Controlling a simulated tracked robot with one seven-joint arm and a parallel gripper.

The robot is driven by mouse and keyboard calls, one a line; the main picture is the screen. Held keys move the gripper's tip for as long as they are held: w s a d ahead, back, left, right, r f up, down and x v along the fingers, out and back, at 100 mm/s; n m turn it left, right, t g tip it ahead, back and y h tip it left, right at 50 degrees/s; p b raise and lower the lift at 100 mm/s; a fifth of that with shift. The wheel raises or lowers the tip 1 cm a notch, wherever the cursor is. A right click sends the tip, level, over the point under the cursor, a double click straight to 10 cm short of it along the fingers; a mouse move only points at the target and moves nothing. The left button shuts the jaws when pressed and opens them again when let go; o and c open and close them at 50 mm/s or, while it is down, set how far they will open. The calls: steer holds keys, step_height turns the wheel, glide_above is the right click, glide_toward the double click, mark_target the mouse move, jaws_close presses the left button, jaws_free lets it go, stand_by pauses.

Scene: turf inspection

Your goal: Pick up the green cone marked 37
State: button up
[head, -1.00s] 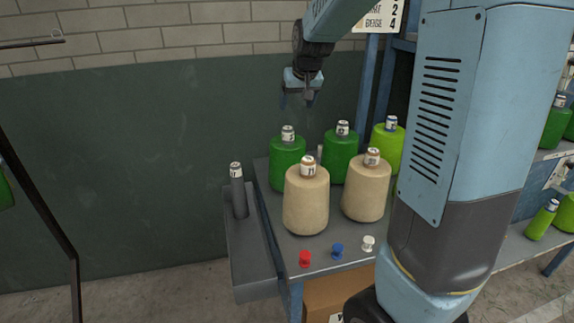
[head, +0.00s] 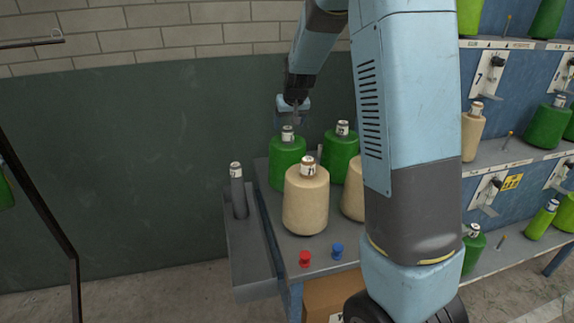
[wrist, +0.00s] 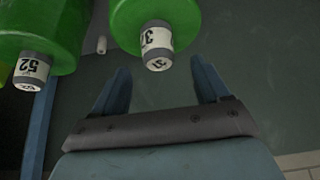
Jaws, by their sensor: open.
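A green cone (head: 287,160) stands at the back left of the grey table, its white-capped tube pointing up. In the wrist view this green cone (wrist: 150,15) shows a tube label with a 3; the other digit is hard to read. My gripper (head: 292,118) is just above and behind the tube top in the head view. In the wrist view my gripper (wrist: 160,75) is open and empty, with the tube end between the line of its fingers, not gripped. A second green cone (head: 340,155), marked 52 in the wrist view (wrist: 35,40), stands to the right.
A beige cone (head: 305,205) stands in front, with another beige cone (head: 352,190) partly behind my arm. A grey tube (head: 239,195) stands on the left ledge. Red (head: 305,259) and blue (head: 337,251) pegs are at the front edge. Shelves with cones (head: 515,150) fill the right.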

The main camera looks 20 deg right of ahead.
mark_target(288, 128)
steer(key=shift+x, duration=2.6)
steer(key=shift+s, duration=0.15)
jaws_close()
